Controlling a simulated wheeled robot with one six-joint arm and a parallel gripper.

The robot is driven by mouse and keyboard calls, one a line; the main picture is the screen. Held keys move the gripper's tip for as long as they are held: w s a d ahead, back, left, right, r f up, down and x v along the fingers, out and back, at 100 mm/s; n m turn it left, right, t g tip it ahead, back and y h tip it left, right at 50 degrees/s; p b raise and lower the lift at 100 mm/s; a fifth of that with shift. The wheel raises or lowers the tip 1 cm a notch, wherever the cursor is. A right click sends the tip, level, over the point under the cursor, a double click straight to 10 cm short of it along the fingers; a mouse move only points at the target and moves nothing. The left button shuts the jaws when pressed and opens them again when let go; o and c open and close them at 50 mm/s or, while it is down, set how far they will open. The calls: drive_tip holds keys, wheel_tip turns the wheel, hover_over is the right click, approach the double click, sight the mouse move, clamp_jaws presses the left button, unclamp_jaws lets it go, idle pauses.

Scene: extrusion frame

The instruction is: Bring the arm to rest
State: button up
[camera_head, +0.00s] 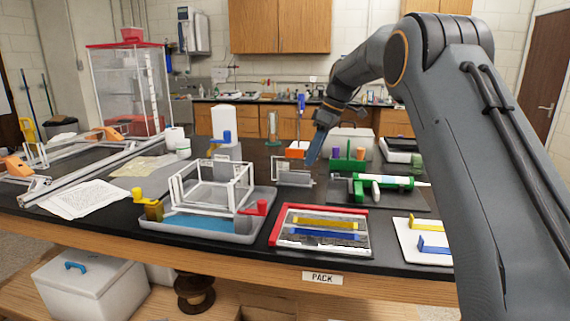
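My arm comes in from the right edge and reaches over the bench. My gripper (315,154) points down and slightly left, just above a small clear-sided fixture (294,172) at the middle of the bench. I see the fingers nearly edge-on, so their opening and anything between them cannot be made out. An orange block (297,149) stands just left of the fingers, and I cannot tell whether they touch.
A grey tray (205,233) with a white frame stands left of the gripper. A red-edged tray (280,232) with yellow and blue strips lies in front. A green cylinder device (383,182) is to the right. A long extrusion frame (95,160) fills the left.

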drive_tip(key=s+d+f+m, duration=0.2)
drive_tip(key=s, duration=0.4)
drive_tip(key=s+d+f+m+h, duration=0.1)
drive_tip(key=s+d+f+m, duration=0.1)
drive_tip(key=s, duration=0.3)
drive_tip(key=s+d+f+m+h, duration=0.1)
drive_tip(key=s+d+f+m, duration=0.1)
drive_tip(key=s, duration=0.4)
drive_tip(key=shift+s+d+f+m, duration=0.1)
drive_tip(key=shift+s+f+m, duration=0.2)
drive_tip(key=shift+f, duration=0.35)
drive_tip(key=shift+s+f+m, duration=0.1)
drive_tip(key=shift+f+m, duration=0.3)
drive_tip(key=shift+f, duration=0.2)
drive_tip(key=s+d+f+m, duration=0.1)
drive_tip(key=s+f+m, duration=0.1)
drive_tip(key=s, duration=0.6)
drive_tip(key=s+d+f+m+h, duration=0.1)
drive_tip(key=s+f, duration=0.3)
drive_tip(key=s, duration=0.5)
drive_tip(key=s+d+f+m, duration=0.2)
drive_tip(key=s+f+m, duration=0.1)
drive_tip(key=s, duration=0.6)
drive_tip(key=shift+d+f+h, duration=0.15)
drive_tip(key=shift+d+h, duration=0.05)
drive_tip(key=shift+h, duration=0.2)
drive_tip(key=shift+a, duration=0.1)
